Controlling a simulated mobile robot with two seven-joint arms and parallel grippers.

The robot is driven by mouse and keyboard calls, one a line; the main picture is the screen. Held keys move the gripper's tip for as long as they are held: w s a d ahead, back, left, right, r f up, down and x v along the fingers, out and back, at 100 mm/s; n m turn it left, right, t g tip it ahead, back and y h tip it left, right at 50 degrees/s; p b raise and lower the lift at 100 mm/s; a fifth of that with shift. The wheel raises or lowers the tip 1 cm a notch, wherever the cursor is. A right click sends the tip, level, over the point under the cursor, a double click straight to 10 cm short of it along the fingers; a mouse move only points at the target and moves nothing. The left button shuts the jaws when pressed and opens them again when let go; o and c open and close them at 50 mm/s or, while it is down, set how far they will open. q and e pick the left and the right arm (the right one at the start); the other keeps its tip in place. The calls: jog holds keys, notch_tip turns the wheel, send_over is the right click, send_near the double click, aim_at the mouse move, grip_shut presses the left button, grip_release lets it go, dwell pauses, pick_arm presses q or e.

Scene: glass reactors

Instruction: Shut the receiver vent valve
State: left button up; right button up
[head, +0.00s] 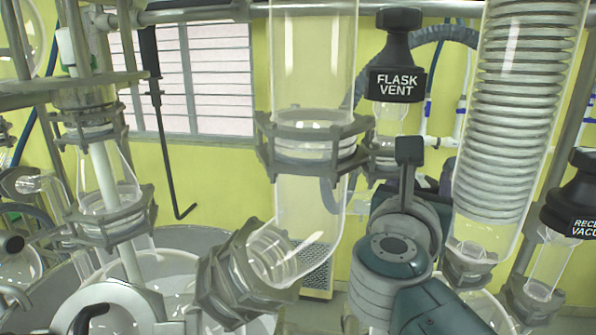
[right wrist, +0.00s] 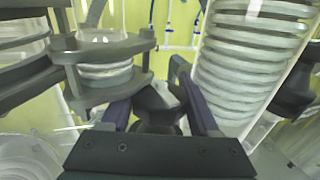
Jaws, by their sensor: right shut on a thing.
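My right gripper (right wrist: 155,95) is shut on a dark valve knob (right wrist: 160,112), which sits between its two fingers in the right wrist view. No label shows on this knob, so I cannot read whether it is the receiver vent valve. In the head view my right wrist and gripper (head: 405,175) stand between the glass elbow and the coil condenser, and they hide the fingertips and the held knob. How far the knob is turned cannot be told. My left gripper is not in view.
A black valve cap labelled FLASK VENT (head: 397,82) stands above my right gripper. Another black cap, partly cut off and starting RECE (head: 578,200), is at the right edge. The coil condenser (head: 520,120) and clamped glass elbow (head: 305,225) closely flank my right arm.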

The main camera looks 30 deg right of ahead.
jog(key=o, duration=1.1)
